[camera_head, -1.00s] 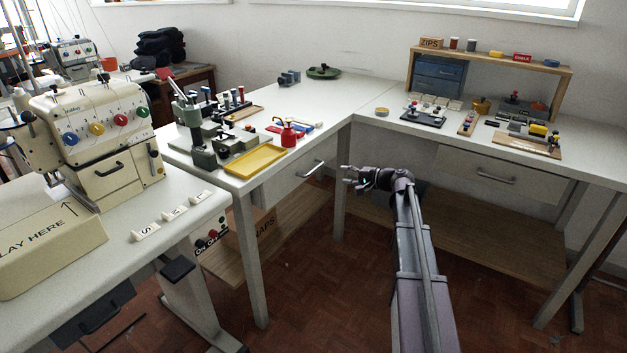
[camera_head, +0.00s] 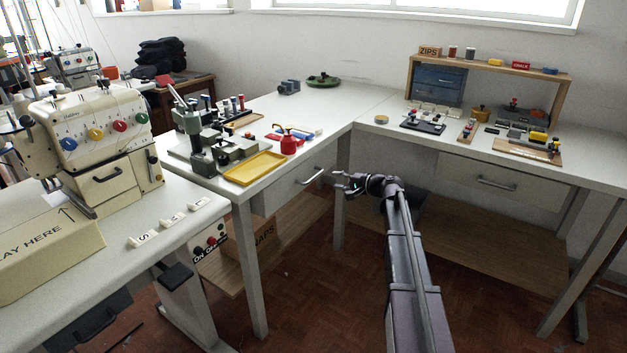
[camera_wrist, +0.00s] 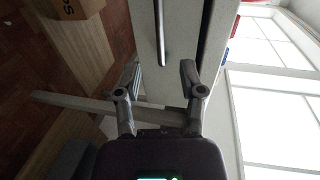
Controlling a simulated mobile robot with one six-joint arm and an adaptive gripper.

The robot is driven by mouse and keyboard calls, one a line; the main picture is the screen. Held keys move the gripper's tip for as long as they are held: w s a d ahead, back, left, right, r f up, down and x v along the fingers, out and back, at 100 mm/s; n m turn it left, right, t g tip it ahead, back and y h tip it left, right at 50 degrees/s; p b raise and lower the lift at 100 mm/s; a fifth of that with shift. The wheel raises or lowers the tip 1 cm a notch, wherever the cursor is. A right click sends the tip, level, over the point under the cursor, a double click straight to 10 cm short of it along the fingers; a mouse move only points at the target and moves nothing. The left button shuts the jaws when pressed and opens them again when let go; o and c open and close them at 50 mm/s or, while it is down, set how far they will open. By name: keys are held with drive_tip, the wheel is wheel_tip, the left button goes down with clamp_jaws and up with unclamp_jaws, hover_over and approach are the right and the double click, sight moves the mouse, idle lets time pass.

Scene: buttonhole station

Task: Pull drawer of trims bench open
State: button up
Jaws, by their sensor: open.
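A pale drawer front (camera_head: 290,187) with a metal bar handle (camera_head: 312,177) sits under the top of the left bench, and it looks shut. My gripper (camera_head: 337,181) is just right of this handle, open and empty. In the wrist view the drawer front (camera_wrist: 186,30) fills the upper middle. Its handle (camera_wrist: 162,35) lies ahead, lined up between the spread fingers of my gripper (camera_wrist: 160,74). The fingertips look short of the handle. A second pale drawer (camera_head: 520,187) with its own bar handle (camera_head: 496,183) is under the right bench, and looks shut.
The left bench top holds a green press (camera_head: 200,140), a yellow tray (camera_head: 256,168) and a red dispenser (camera_head: 288,140). A cardboard box (camera_head: 262,232) stands on the low shelf. A bench leg (camera_head: 341,215) is close by my gripper. The floor in front is clear.

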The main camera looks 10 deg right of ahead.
sight(315, 177)
drive_tip(key=b+x, duration=0.2)
drive_tip(key=x, duration=0.8)
drive_tip(key=shift+c, duration=0.2)
clamp_jaws()
